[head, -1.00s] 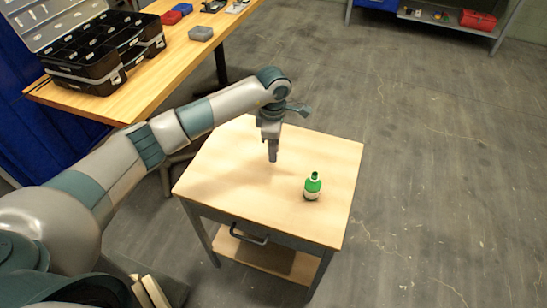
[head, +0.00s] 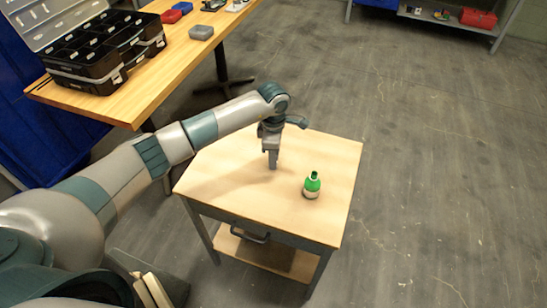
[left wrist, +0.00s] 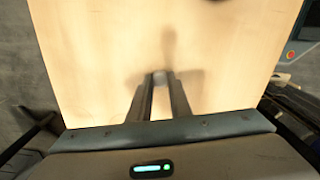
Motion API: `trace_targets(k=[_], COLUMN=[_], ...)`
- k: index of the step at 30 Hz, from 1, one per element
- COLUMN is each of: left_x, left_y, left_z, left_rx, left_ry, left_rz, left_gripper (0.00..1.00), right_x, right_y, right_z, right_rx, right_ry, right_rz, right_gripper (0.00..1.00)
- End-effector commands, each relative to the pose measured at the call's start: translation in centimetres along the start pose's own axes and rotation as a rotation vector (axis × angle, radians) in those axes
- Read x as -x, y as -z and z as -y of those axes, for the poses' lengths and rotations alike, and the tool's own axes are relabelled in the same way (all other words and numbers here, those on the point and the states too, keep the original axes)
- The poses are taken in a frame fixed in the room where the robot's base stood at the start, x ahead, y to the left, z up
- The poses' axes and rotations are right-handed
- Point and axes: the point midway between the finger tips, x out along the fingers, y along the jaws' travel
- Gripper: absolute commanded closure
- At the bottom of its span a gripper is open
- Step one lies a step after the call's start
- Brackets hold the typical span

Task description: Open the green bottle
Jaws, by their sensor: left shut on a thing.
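The green bottle (head: 312,185) stands upright on the small wooden table, toward its right side. Its upper part is green, its lower part whitish, and its top looks dark and open with no cap seen on it. My left gripper (head: 273,164) points down over the table, to the left of the bottle and apart from it. In the left wrist view the fingers (left wrist: 160,85) are close together on a small greyish thing (left wrist: 159,77) at their tips. That thing is too small to name for sure. My right gripper is not in view.
The small table (head: 220,180) has a drawer handle and a lower shelf. Its top is bare around the bottle. A longer workbench (head: 140,100) with an open black toolbox (head: 100,60) stands at the upper left. Open floor lies to the right.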

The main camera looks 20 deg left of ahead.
Motion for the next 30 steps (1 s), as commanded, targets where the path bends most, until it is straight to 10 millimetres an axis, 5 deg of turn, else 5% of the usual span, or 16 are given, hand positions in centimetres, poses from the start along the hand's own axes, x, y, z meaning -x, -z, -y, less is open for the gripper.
trace_targets(k=[8, 9, 11, 30], left_x=[-0.2, -0.2, -0.1, 1.4], left_y=[0.0, 0.0, 0.0, 0.0], left_z=[0.0, 0.0, 0.0, -0.2], left_rx=[0.000, 0.000, 0.000, -0.002], left_ry=[-0.001, -0.001, 0.000, -0.005], left_rz=[0.000, 0.000, 0.000, 0.001], left_gripper=[1.00, 0.75, 0.64, 0.64], right_x=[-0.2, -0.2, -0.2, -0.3], right_y=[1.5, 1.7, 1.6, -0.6], right_z=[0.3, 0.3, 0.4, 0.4], right_rx=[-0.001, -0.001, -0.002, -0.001], right_ry=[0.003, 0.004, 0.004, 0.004], right_rz=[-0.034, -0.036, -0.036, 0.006], right_gripper=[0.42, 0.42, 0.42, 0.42])
